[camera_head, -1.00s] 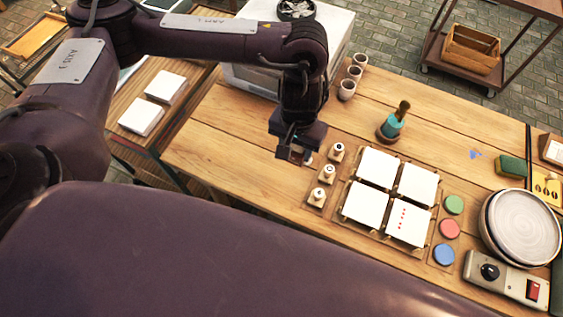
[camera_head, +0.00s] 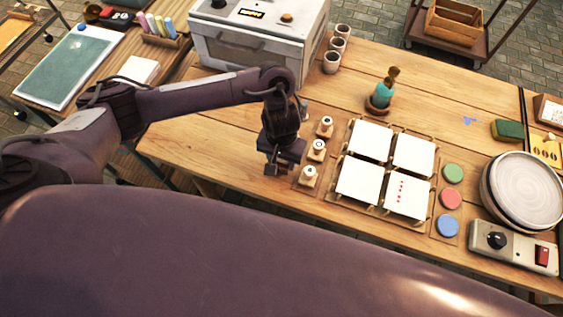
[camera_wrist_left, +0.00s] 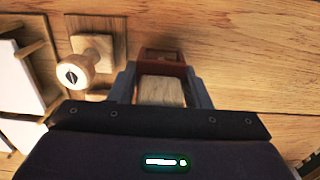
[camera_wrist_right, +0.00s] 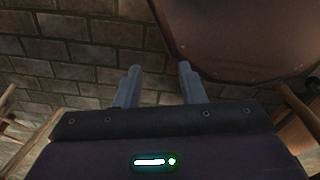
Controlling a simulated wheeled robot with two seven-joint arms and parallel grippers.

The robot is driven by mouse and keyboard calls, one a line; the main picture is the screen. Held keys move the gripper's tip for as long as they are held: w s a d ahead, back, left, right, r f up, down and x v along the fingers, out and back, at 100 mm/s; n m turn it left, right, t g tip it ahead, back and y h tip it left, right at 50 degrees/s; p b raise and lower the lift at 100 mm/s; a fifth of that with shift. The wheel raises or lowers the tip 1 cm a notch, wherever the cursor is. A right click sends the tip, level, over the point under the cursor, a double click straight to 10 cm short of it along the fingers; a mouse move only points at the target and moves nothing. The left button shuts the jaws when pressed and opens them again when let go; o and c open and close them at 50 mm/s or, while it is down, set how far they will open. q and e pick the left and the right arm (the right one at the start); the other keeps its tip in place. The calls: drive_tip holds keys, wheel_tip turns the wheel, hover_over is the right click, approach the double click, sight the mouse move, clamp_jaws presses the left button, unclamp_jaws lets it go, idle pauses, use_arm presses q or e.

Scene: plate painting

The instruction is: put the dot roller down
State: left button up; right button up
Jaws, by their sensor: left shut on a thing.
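My left gripper (camera_head: 272,170) is shut on the dot roller, of which a pale wooden block and a red-brown part (camera_wrist_left: 162,92) show between the fingers in the left wrist view. Its underside is hidden, and I cannot tell whether it touches the table. The gripper is just left of the nearest of three small white-knobbed tools (camera_head: 308,177) on wooden stands. That tool appears to the left of the fingers in the left wrist view (camera_wrist_left: 78,72). My right gripper (camera_wrist_right: 158,70) is open and empty, with floor bricks beyond it.
Four white tiles sit on a wooden rack (camera_head: 341,205); the near right tile (camera_head: 405,197) bears red dots. Green, red and blue pads (camera_head: 451,198) lie to its right, then a round wheel (camera_head: 525,190). An oven (camera_head: 255,45) and cups (camera_head: 331,62) stand behind.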

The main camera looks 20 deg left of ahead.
use_arm(q)
drive_tip(key=shift+f, duration=0.6)
drive_tip(key=shift+r, duration=0.1)
use_arm(e)
drive_tip(key=shift+d+f, duration=0.3)
drive_tip(key=shift+d, duration=0.25)
use_arm(q)
drive_tip(key=shift+f, duration=0.4)
drive_tip(key=shift+s+f, duration=0.15)
drive_tip(key=shift+f, duration=0.1)
drive_tip(key=shift+c, duration=1.4)
drive_tip(key=o, duration=1.1)
use_arm(e)
drive_tip(key=shift+a, duration=0.1)
